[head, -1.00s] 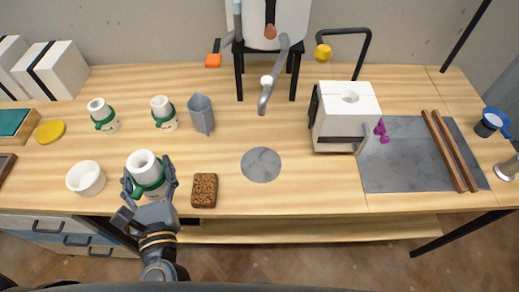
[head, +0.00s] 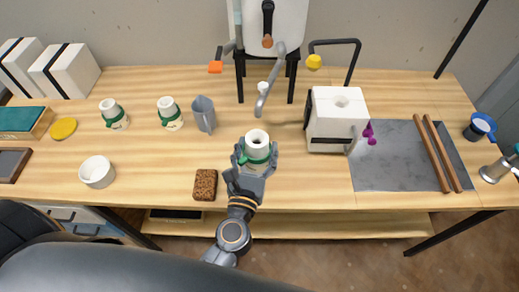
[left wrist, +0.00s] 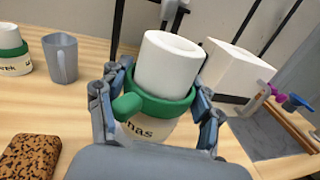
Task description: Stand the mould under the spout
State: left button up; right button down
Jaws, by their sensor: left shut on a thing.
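My left gripper (head: 255,170) is shut on a white mould (head: 257,140) with a round opening on top and a green band. In the left wrist view the mould (left wrist: 165,75) is upright between the fingers, with letters "nas" partly showing. The grey spout (head: 264,92) hangs down from the tank (head: 285,20) on a black stand, behind the held mould and slightly right of it. The round grey disc is hidden behind the gripper and mould; I cannot tell whether the mould touches anything below. My right gripper is not in view.
Two similar green-banded moulds (head: 113,113) (head: 170,112) and a grey jug (head: 203,114) stand at left. A brown sponge (head: 205,184) and white bowl (head: 97,172) lie near the front edge. A white block (head: 336,118) stands right, beside a grey slab (head: 390,178).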

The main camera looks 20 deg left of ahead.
pick_arm(q)
jog(key=w+f+b, duration=0.1)
jog(key=w+f, duration=0.1)
jog(key=w+a+f+b, duration=0.1)
jog(key=w+f+b, duration=0.2)
jog(key=w+f, duration=0.1)
jog(key=shift+a+f, duration=0.25)
jog(key=shift+a, duration=0.05)
jog(key=f+b, duration=0.3)
jog(key=shift+w+f, duration=0.15)
jog(key=shift+w, duration=0.05)
jog(key=shift+f+b, duration=0.1)
jog(key=shift+b, duration=0.25)
jog(key=o, duration=1.3)
